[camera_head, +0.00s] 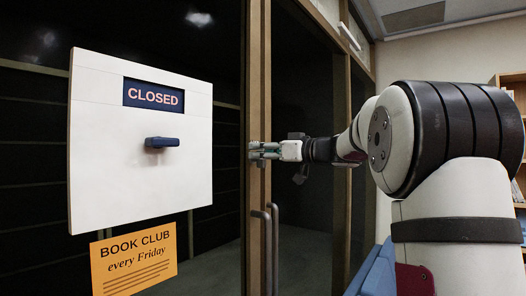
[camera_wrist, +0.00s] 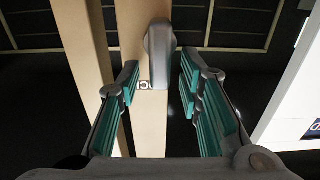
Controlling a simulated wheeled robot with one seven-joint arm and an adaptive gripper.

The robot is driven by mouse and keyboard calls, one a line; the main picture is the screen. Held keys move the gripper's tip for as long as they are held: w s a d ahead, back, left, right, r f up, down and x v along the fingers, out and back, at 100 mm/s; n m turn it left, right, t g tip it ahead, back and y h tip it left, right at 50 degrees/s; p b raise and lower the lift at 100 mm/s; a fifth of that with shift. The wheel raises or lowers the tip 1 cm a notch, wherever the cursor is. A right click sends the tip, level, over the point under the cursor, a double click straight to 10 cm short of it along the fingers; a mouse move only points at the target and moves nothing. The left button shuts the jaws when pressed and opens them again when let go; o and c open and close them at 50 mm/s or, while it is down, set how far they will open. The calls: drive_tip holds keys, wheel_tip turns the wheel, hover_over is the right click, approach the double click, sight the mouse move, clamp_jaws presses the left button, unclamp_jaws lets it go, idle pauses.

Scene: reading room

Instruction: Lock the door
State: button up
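The glass door has wooden stiles (camera_head: 254,60); a pale stile also shows in the wrist view (camera_wrist: 152,125). A grey, rounded, elongated lock turn (camera_wrist: 162,50) sits on that stile, lengthwise up and down in the wrist view. My gripper (camera_head: 256,151) is at the stile in the head view and hides the turn there. In the wrist view my gripper (camera_wrist: 158,82) is open, with teal-padded fingers either side of the stile, and the turn shows just beyond the fingertips. I see no finger touching it.
A white panel (camera_head: 100,120) carries a CLOSED sign (camera_head: 153,95) and a dark blue handle (camera_head: 162,142). An orange book club notice (camera_head: 135,262) is below it. Metal pull handles (camera_head: 274,245) stand below my gripper. A bookshelf (camera_head: 511,82) is at right.

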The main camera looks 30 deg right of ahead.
clamp_jaws()
drive_tip(key=shift+f, duration=0.1)
drive_tip(key=m+b, duration=0.2)
drive_tip(key=shift+w+d+f+m+b, duration=0.1)
drive_tip(key=shift+w+d+m+b, duration=0.1)
drive_tip(key=shift+m+b, duration=0.2)
drive_tip(key=m, duration=0.5)
drive_tip(key=d+f+m+p, duration=0.1)
drive_tip(key=m, duration=0.4)
drive_tip(key=f+m, duration=0.1)
drive_tip(key=m, duration=0.4)
drive_tip(key=shift+w+d+p, duration=0.2)
drive_tip(key=shift+d+p, duration=0.1)
drive_tip(key=shift+d, duration=0.05)
